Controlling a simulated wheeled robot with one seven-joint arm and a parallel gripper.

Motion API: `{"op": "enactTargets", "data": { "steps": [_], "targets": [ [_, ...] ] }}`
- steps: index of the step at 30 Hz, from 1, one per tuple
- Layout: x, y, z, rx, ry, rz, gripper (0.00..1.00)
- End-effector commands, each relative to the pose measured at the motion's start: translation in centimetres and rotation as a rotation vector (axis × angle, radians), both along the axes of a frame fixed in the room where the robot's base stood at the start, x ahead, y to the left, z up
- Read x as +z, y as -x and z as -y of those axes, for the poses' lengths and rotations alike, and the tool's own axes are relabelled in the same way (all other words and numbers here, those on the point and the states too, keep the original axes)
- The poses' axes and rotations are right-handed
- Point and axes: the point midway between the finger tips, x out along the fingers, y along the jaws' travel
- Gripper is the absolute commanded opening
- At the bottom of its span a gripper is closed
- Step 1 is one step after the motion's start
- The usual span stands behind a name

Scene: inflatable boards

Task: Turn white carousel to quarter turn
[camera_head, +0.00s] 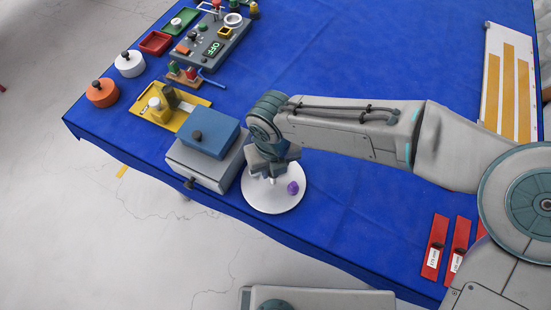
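The white carousel (264,200) is a round white disc near the table's front edge, just right of the blue and grey boxes. A small purple object (293,188) sits on its right part. My gripper (270,176) is over the upper left part of the disc and points down. It hides that part of the disc. A small pale piece shows just under the gripper, but I cannot tell whether the gripper touches it. The fingertips are too small and hidden to show whether they are open or shut.
A blue-topped box (211,130) on a grey box (196,166) stands close left of the carousel. A yellow tray (178,116) lies behind them. Red labelled pieces (434,247) lie at the lower right. The blue tabletop between the carousel and these pieces is clear.

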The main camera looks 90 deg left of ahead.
Motion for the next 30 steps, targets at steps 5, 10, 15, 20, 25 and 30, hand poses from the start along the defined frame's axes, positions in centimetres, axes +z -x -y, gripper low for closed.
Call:
{"op": "enactTargets", "data": {
  "steps": [5, 10, 15, 20, 25, 30],
  "targets": [
    [0.1, -0.2, -0.1, -0.003, -0.002, 0.002, 0.00],
    [0.0, -0.2, -0.1, -0.003, -0.002, 0.001, 0.50],
    [0.0, 0.0, 0.0, -0.002, 0.000, 0.001, 0.50],
    [0.5, 0.0, -0.1, -0.002, -0.002, 0.000, 0.50],
    [3.0, -0.1, -0.1, -0.004, -0.004, 0.000, 0.50],
    [6.9, -0.2, -0.2, -0.006, -0.007, 0.000, 0.50]
  ]
}}
